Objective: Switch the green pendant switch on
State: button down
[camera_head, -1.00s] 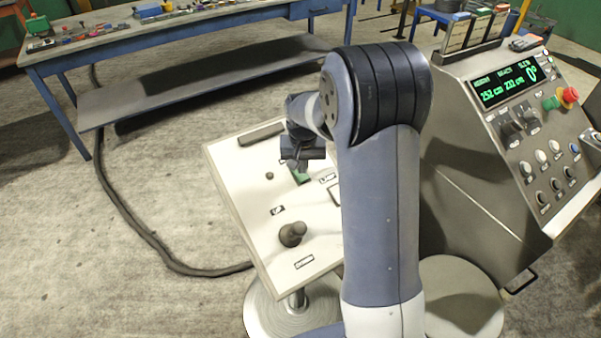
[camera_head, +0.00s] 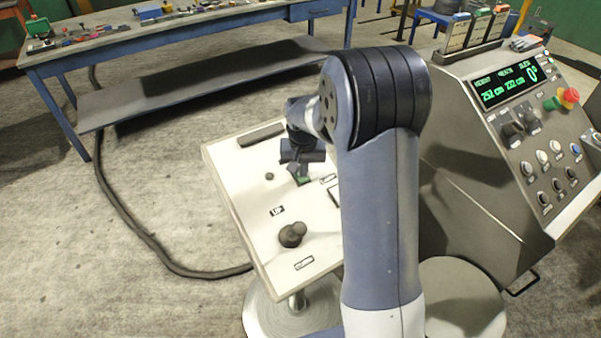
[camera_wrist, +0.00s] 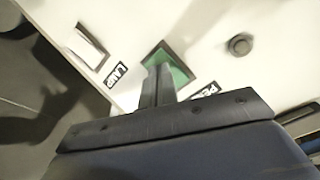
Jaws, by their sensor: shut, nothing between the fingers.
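The green switch (camera_head: 305,181) sits in a dark frame on the white slanted panel (camera_head: 235,175). In the wrist view the green switch (camera_wrist: 180,72) is partly hidden behind my fingers. A label beginning "PE" is beside it, partly covered. My gripper (camera_head: 297,172) is over the switch in the head view, with its fingers pointing down at the panel. In the wrist view my gripper (camera_wrist: 158,80) is shut and empty, its tips over the left part of the green switch. I cannot tell whether the tips touch it, or which way the switch is tipped.
A pale rocker switch (camera_wrist: 88,43) labelled "LAMP" (camera_wrist: 116,73) lies left of the green one. A round grey knob (camera_wrist: 240,44) is to the right. A dark joystick (camera_head: 292,235) stands nearer on the panel. A console (camera_head: 480,170) stands to the right.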

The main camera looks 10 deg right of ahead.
notch_tip(320, 180, up, 7)
jog(key=p, duration=0.4)
jog(key=shift+p, duration=0.3)
jog(key=shift+f, duration=0.25)
notch_tip(320, 180, down, 7)
jog(key=b, duration=0.5)
jog(key=shift+r, duration=0.1)
jog(key=shift+s+r, duration=0.1)
jog(key=shift+r, duration=0.1)
notch_tip(320, 180, up, 8)
jog(key=p, duration=0.6)
jog(key=shift+r, duration=0.15)
dwell(0.8)
dwell(0.3)
